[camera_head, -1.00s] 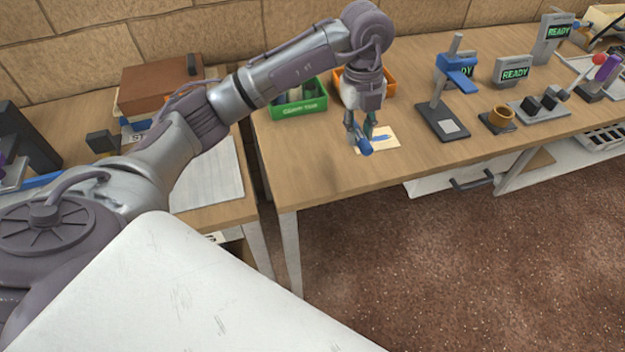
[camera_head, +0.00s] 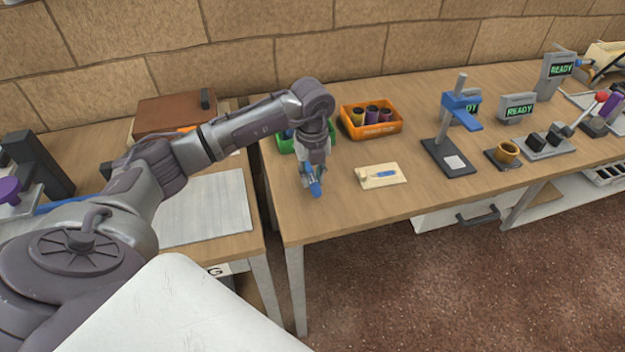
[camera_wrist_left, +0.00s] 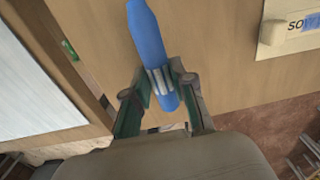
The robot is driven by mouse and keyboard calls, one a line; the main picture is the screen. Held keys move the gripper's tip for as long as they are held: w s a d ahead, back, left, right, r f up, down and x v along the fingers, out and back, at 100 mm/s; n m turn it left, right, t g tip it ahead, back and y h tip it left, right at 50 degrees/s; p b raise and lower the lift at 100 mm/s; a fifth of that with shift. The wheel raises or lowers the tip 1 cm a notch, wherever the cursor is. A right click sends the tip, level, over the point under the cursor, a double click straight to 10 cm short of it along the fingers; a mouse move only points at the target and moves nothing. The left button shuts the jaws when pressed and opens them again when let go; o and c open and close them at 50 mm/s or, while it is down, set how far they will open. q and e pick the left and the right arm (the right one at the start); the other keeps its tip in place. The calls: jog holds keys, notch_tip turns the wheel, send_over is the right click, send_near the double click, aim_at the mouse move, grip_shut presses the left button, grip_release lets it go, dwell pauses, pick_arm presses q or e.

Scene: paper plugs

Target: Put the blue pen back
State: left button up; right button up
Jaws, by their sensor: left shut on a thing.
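My left gripper (camera_head: 311,178) is shut on the blue pen (camera_head: 316,189), above the wooden table near its left end. In the left wrist view, the pen (camera_wrist_left: 148,38) is a thick blue stick clamped between the two fingers (camera_wrist_left: 160,86), with one end pointing away from the palm. A cream plate (camera_head: 366,183) with a blue pen-shaped mark lies on the table to the right of the gripper, apart from it. Part of this plate (camera_wrist_left: 272,34) shows at the upper right of the wrist view, with cut-off lettering. My right gripper is not in view.
An orange bin (camera_head: 371,130) with several cups stands behind the plate. A green bin (camera_head: 285,146) is partly hidden behind my left arm. A stand with a blue arm (camera_head: 461,100) stands to the right. The table front between gripper and stand is mostly clear.

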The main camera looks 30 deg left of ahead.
aim_at(312, 177)
pick_arm(q)
notch_tip(312, 177, down, 2)
jog(key=shift+f, duration=0.15)
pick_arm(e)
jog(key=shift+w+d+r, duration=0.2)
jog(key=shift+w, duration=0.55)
pick_arm(q)
jog(key=o, duration=0.9)
jog(key=shift+f, duration=0.1)
jog(key=shift+o, duration=0.2)
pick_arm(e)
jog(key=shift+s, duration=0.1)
pick_arm(q)
jog(key=shift+r, duration=0.55)
notch_tip(312, 177, up, 11)
jog(key=b, duration=0.1)
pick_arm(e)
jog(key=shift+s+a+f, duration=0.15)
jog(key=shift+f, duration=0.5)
